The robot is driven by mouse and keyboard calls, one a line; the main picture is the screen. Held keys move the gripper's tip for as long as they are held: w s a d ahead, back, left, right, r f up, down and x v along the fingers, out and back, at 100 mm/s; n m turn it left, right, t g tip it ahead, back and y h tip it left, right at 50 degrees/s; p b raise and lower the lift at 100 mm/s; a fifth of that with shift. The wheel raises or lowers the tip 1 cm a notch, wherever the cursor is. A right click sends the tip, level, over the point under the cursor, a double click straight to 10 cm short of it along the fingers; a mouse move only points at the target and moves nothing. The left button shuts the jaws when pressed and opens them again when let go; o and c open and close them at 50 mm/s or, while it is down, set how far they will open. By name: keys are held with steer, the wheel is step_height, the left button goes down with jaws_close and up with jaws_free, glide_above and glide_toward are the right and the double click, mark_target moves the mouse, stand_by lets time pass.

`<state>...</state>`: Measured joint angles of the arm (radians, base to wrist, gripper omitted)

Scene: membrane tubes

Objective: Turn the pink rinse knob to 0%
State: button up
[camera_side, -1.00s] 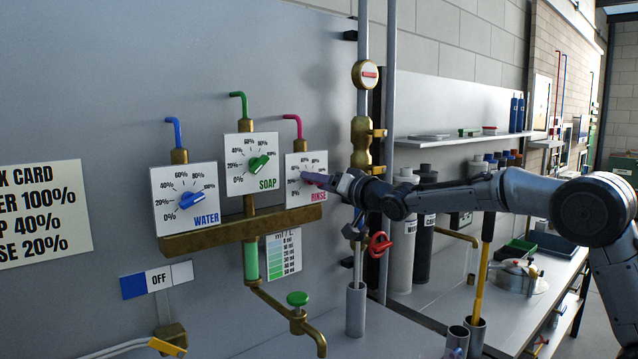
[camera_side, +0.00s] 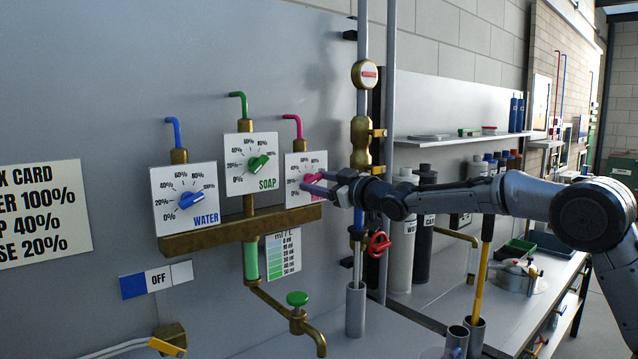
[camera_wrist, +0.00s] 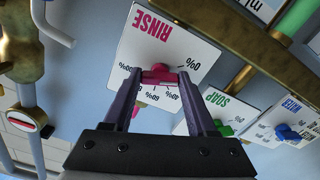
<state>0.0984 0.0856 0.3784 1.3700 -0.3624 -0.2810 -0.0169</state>
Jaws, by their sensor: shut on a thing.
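The pink rinse knob (camera_side: 312,178) sits on the white RINSE dial plate (camera_side: 293,196), the right one of three on the grey wall. In the side view my gripper reaches it from the right, and its fingers partly cover the dial. In the wrist view the pink knob (camera_wrist: 160,75) lies between the two fingertips of my gripper (camera_wrist: 161,77), which is shut on it. The RINSE plate looks upside down there, with its 0% mark to the right of the knob. The exact pointer reading is hard to tell.
The green SOAP knob (camera_side: 258,163) and blue WATER knob (camera_side: 191,201) are to the left, above a brass bar (camera_side: 240,231). A vertical pipe with a brass valve (camera_side: 361,143) stands close to my gripper. A card (camera_side: 40,212) hangs at far left.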

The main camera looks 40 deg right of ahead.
steer(key=n, duration=0.3)
steer(key=shift+n, duration=0.5)
steer(key=o, duration=1.4)
steer(key=shift+c, duration=0.2)
steer(key=s, duration=1.4)
steer(key=shift+w, duration=0.1)
